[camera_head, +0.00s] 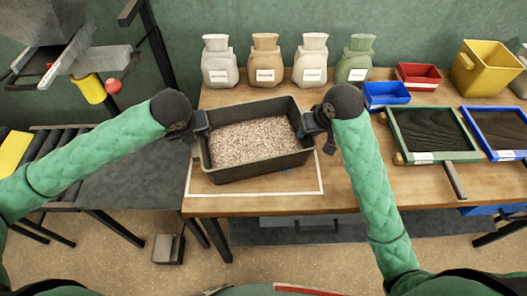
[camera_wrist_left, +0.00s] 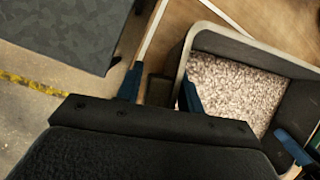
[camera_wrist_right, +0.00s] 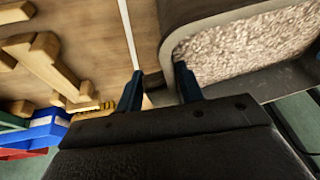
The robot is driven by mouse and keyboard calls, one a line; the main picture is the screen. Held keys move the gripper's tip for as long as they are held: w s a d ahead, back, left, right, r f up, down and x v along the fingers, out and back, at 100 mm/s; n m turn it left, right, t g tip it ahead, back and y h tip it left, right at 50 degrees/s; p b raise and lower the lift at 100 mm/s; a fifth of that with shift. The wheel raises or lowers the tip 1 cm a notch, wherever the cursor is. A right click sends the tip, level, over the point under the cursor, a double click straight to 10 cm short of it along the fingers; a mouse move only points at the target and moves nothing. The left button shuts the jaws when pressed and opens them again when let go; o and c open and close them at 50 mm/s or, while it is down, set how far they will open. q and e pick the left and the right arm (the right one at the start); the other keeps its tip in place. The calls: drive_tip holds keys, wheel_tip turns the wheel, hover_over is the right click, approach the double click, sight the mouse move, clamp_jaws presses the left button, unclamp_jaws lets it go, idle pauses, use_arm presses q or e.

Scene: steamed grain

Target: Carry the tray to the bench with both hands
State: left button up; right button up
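The dark tray (camera_head: 262,171), filled with pale grain (camera_head: 252,140), is over the wooden bench (camera_head: 350,190), within a white outline and turned a little to it. It looks set down, but its underside is hidden. My left gripper (camera_head: 202,133) is at the tray's left end. In the left wrist view its fingers (camera_wrist_left: 160,88) stand apart around the end wall, one outside and one over the grain. My right gripper (camera_head: 318,134) is at the right end. In the right wrist view its fingers (camera_wrist_right: 158,90) are also apart, beside the tray's end wall.
Several labelled sacks (camera_head: 265,62) stand behind the tray. Blue (camera_head: 386,94) and red (camera_head: 418,76) bins, a yellow bin (camera_head: 482,68) and framed trays (camera_head: 432,134) are to the right. A roller conveyor (camera_head: 60,150) is at the left. A white-outlined strip of bench in front is clear.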

use_arm(q)
drive_tip(key=shift+o, duration=1.1)
use_arm(e)
drive_tip(key=shift+o, duration=1.1)
drive_tip(key=shift+r, duration=0.1)
use_arm(q)
drive_tip(key=v, duration=1.2)
use_arm(e)
drive_tip(key=v, duration=1.2)
